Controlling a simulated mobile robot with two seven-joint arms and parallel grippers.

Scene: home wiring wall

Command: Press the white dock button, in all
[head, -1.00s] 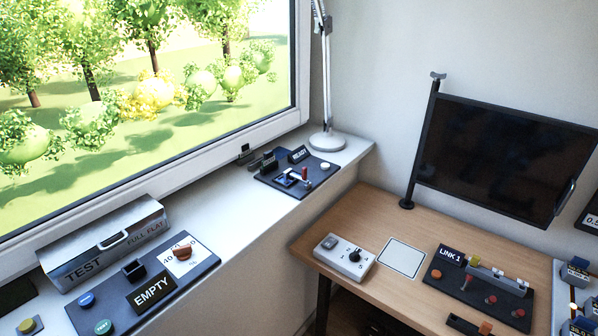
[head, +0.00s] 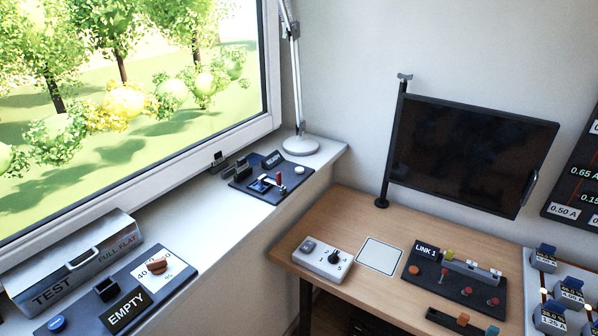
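A small white round button (head: 299,170) sits at the right end of a dark panel (head: 240,185) on the windowsill, near the lamp base. It may be the dock button; no label that says so is readable. The same panel carries a small dark sign (head: 272,159), a red-topped lever (head: 282,180), a blue part (head: 261,185) and black upright holders (head: 241,166). Neither of my grippers shows in the head view.
The white lamp base (head: 301,145) stands beside the panel. Nearer on the sill are a grey TEST case (head: 75,262) and an EMPTY panel (head: 125,309). The wooden desk (head: 345,216) holds a white dial box (head: 323,258), a LINK 1 panel (head: 455,277) and a dark monitor (head: 472,152).

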